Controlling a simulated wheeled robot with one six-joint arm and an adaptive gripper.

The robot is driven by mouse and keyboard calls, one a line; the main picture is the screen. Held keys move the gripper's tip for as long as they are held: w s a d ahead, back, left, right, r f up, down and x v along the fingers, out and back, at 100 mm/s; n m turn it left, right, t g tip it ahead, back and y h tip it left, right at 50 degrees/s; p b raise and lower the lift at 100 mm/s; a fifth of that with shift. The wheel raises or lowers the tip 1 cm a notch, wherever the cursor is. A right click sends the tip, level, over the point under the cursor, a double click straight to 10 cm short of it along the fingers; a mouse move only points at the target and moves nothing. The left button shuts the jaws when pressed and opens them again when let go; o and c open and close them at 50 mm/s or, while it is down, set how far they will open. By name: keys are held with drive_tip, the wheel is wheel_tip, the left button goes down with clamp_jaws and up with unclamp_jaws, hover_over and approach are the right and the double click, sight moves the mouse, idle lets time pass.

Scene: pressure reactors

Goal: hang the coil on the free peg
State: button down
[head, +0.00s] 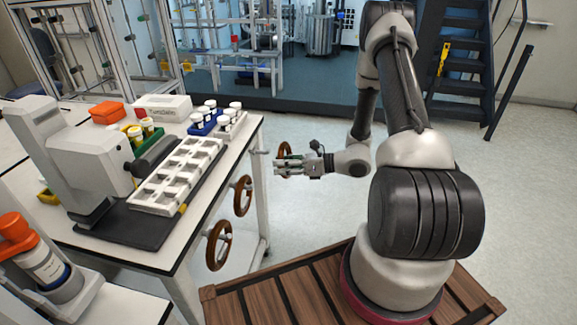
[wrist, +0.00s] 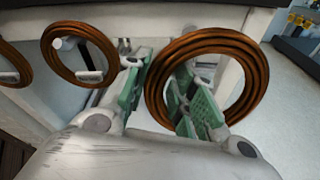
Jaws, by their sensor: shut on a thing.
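My gripper (head: 277,163) is beside the table's right side in the head view, pointing left towards it. It is shut on a brown coil (head: 286,145), whose ring shows partly behind the fingers. In the wrist view the held coil (wrist: 262,75) is large at the right, its left band between the green-padded fingers (wrist: 164,72). Two similar coils, the farther (head: 236,195) and the nearer (head: 209,247), hang on the table's side. A small grey peg (head: 260,152) juts from the table beyond them, bare. The held coil is apart from it.
The white table (head: 255,125) carries a white compartment tray (head: 180,175), capped vials and a grey instrument (head: 85,155). Its legs stand below the hanging coils. Open floor (head: 320,215) lies right of the table. Blue-grey stairs (head: 460,60) stand at the back right.

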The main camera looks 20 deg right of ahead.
drive_tip(key=x, duration=0.8)
idle(0.6)
drive_tip(key=shift+r, duration=0.1)
idle(0.5)
drive_tip(key=c, duration=1.1)
unclamp_jaws()
